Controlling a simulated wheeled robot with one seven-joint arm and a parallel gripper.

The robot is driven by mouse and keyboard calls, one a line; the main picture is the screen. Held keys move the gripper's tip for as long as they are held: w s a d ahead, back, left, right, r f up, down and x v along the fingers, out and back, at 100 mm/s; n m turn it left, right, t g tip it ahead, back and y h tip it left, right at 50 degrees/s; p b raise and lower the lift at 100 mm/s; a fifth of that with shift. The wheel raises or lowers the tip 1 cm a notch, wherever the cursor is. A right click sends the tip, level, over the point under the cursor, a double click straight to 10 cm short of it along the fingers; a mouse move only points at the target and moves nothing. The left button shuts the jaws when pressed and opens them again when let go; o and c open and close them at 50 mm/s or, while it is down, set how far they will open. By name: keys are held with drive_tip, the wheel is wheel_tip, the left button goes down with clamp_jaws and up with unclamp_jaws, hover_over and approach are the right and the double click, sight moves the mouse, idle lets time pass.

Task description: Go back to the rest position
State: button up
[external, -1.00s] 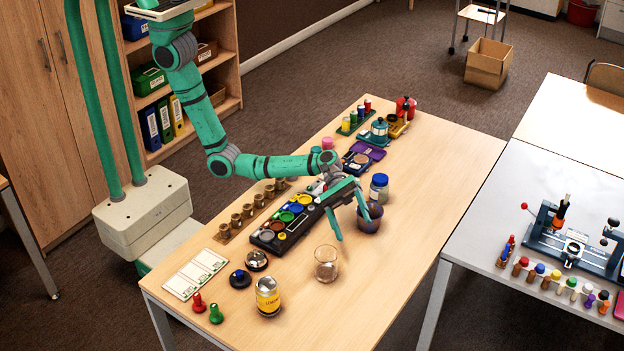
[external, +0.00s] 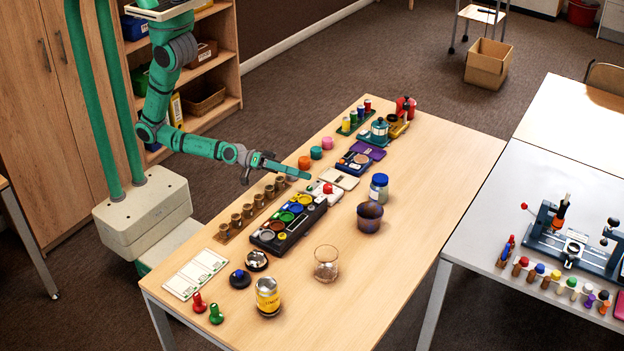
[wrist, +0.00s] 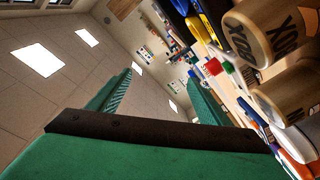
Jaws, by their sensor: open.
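My green gripper (external: 279,172) is open and empty in the external view. It is above the left long edge of the wooden table (external: 440,190), near the row of small brown pots (external: 247,210). Brown labelled pots (wrist: 275,35) are close by at the right of that view.
A black tray of coloured pots (external: 290,222), a glass beaker (external: 326,264), a dark bowl (external: 369,217) and a blue-lidded jar (external: 379,187) stand on the table. A yellow-labelled can (external: 268,297) is at the front. The table's right side is clear.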

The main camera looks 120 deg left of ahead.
drive_tip(key=s+d+r+m+g+h, duration=0.1)
drive_tip(key=s+d+m, duration=0.3)
drive_tip(key=s, duration=0.8)
drive_tip(key=s+d+m+g+h, duration=0.1)
drive_tip(key=s+d+m, duration=0.4)
drive_tip(key=s, duration=0.7)
drive_tip(key=shift+s+d+r+m+g, duration=0.2)
drive_tip(key=shift+r+m+g, duration=0.1)
drive_tip(key=shift+r+m, duration=0.1)
